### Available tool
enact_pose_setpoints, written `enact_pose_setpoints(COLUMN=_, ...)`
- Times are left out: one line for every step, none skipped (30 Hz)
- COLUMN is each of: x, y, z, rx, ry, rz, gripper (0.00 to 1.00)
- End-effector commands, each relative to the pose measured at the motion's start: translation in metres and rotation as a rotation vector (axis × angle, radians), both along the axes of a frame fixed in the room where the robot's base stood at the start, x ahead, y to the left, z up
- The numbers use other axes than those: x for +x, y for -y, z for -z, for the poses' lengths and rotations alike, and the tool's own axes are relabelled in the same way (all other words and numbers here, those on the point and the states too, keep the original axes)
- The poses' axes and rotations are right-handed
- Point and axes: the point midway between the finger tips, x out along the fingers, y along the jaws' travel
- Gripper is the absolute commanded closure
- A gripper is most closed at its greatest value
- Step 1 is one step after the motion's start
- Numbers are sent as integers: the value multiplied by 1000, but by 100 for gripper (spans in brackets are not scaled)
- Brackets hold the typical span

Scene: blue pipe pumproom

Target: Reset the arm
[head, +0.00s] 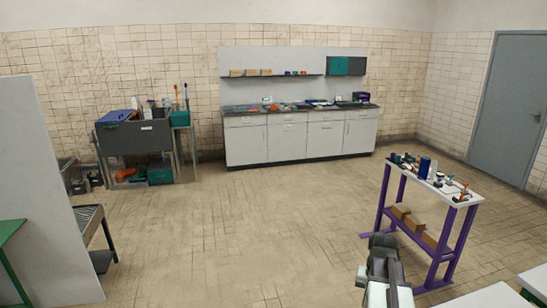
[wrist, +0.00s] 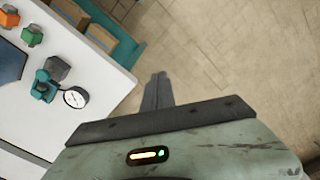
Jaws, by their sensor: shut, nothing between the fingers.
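My gripper (head: 383,243) shows at the bottom of the head view, right of the middle, in front of the purple-legged stand. It also shows in the wrist view (wrist: 158,80), where its fingers are together with nothing between them. The fingers point out over bare tiled floor. In the wrist view a white top (wrist: 95,125) lies to the left, apart from the fingertips. A round gauge (wrist: 76,97) and a dark and teal fitting (wrist: 45,85) are on it.
The purple-legged stand (head: 461,225) carries small parts and a blue cylinder (head: 424,167). White cabinets (head: 305,138) line the back wall, with a grey bench (head: 133,138) at left. A pale partition (head: 45,200) stands at far left. The middle floor (head: 230,225) is clear.

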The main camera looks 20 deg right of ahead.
Motion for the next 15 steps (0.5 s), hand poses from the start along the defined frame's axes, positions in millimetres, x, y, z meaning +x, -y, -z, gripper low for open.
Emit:
enact_pose_setpoints(x=19, y=-46, z=0, rx=0, ry=0, rz=-87, gripper=100)
enact_pose_setpoints(x=28, y=-71, z=0, rx=0, ry=0, rz=-135, gripper=100)
enact_pose_setpoints(x=38, y=-105, z=0, rx=0, ry=0, rz=-199, gripper=100)
enact_pose_setpoints(x=44, y=-130, z=0, rx=0, ry=0, rz=-246, gripper=100)
enact_pose_setpoints(x=48, y=-155, z=0, rx=0, ry=0, rz=-293, gripper=100)
enact_pose_setpoints(x=52, y=-186, z=0, rx=0, ry=0, rz=-351, gripper=100)
enact_pose_setpoints(x=53, y=-208, z=0, rx=0, ry=0, rz=-393, gripper=100)
enact_pose_setpoints(x=54, y=-228, z=0, rx=0, ry=0, rz=-431, gripper=100)
enact_pose_setpoints(x=53, y=-252, z=0, rx=-1, ry=-1, rz=-477, gripper=100)
enact_pose_setpoints(x=51, y=-267, z=0, rx=-1, ry=-1, rz=-506, gripper=100)
enact_pose_setpoints(x=50, y=-280, z=0, rx=-1, ry=-1, rz=-532, gripper=100)
enact_pose_setpoints(x=47, y=-294, z=0, rx=-1, ry=-1, rz=-559, gripper=100)
enact_pose_setpoints(x=45, y=-302, z=0, rx=0, ry=-1, rz=-575, gripper=100)
enact_pose_setpoints(x=42, y=-307, z=0, rx=0, ry=-1, rz=-587, gripper=100)
enact_pose_setpoints(x=36, y=-306, z=0, rx=0, ry=-1, rz=-591, gripper=100)
